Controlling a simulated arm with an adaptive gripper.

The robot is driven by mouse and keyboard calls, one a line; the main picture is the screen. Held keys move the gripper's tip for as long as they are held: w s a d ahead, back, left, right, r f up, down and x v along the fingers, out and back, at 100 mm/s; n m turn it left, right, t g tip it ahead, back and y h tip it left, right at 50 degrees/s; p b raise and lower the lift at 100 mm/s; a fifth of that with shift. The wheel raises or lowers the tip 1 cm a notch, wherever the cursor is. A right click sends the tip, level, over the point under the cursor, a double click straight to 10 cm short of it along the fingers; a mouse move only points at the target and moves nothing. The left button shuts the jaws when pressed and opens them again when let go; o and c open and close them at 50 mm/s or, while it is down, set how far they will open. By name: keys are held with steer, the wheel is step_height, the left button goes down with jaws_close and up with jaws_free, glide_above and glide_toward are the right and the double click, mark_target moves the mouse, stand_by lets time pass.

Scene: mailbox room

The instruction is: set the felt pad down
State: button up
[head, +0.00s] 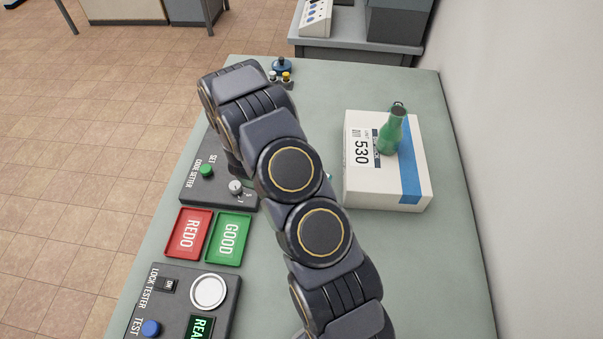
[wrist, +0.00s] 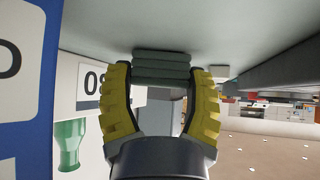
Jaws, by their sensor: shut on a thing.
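In the wrist view, my gripper (wrist: 160,78) has its two yellow ribbed fingers closed on a grey-green, layered block, which I take to be the felt pad (wrist: 162,70). The pad sits between the fingertips, close to a pale grey-green surface (wrist: 190,25) at the top of the picture. I cannot tell whether it touches that surface. In the head view my arm hides the gripper and the pad.
The table (head: 330,80) holds a white box (head: 405,190) with a green flask (head: 392,132) on it. A code setter (head: 195,188), red tray (head: 188,234), green tray (head: 229,239) and lock tester (head: 185,297) line its left side. Small knobbed items (head: 282,72) stand at the back.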

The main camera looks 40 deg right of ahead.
steer(key=shift+f, duration=0.15)
steer(key=o, duration=0.9)
